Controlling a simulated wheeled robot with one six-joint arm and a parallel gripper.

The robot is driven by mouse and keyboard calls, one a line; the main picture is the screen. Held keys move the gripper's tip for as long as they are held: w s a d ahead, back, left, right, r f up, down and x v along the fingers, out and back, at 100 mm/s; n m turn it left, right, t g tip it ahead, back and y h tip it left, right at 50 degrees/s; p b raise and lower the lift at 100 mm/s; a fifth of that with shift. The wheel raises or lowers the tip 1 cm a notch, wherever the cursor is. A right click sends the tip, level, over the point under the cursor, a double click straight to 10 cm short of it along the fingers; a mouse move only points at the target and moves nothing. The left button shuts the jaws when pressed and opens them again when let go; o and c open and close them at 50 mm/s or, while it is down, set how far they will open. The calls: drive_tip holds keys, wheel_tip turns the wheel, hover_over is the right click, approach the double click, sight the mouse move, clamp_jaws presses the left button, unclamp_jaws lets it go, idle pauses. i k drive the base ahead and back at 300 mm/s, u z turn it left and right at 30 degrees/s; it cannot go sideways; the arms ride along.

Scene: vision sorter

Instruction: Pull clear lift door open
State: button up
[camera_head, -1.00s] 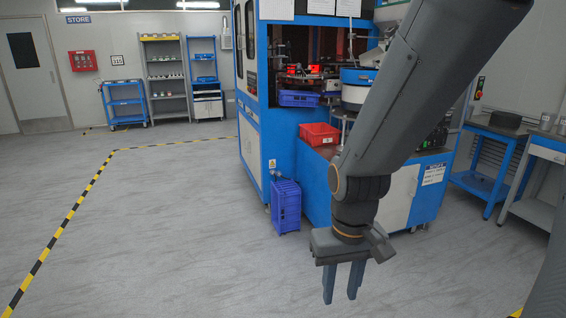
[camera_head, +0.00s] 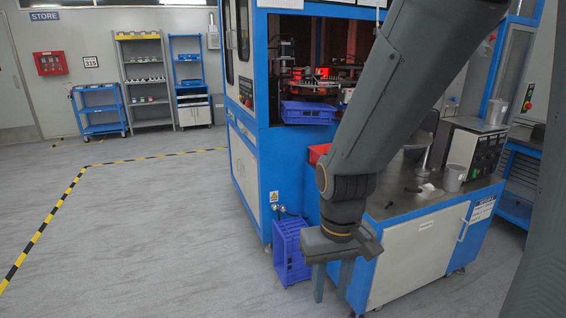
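The blue and white sorter machine (camera_head: 249,165) stands in the middle of the view. Its dark upper bay (camera_head: 312,55) holds a round table with red lights (camera_head: 323,73). I cannot make out a clear lift door over this bay, or whether it is raised or lowered. My gripper (camera_head: 332,279) hangs low in front of the machine, fingers pointing down and apart, with nothing seen between them. It is well below the bay. My arm crosses the machine's right part and hides some of it.
A blue crate (camera_head: 290,252) stands on the floor just left of my gripper. Another blue crate (camera_head: 307,112) sits at the bay's lower edge, and a red bin (camera_head: 318,152) is partly hidden. A worktop (camera_head: 430,196) with cups extends right. The left floor is clear.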

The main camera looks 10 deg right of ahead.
sight(511, 26)
drive_tip(key=i, duration=0.2)
drive_tip(key=z, duration=2.85)
drive_tip(key=i, duration=2.3)
drive_tip(key=u, duration=1.1)
drive_tip(key=i, duration=0.7)
drive_tip(key=z, duration=0.1)
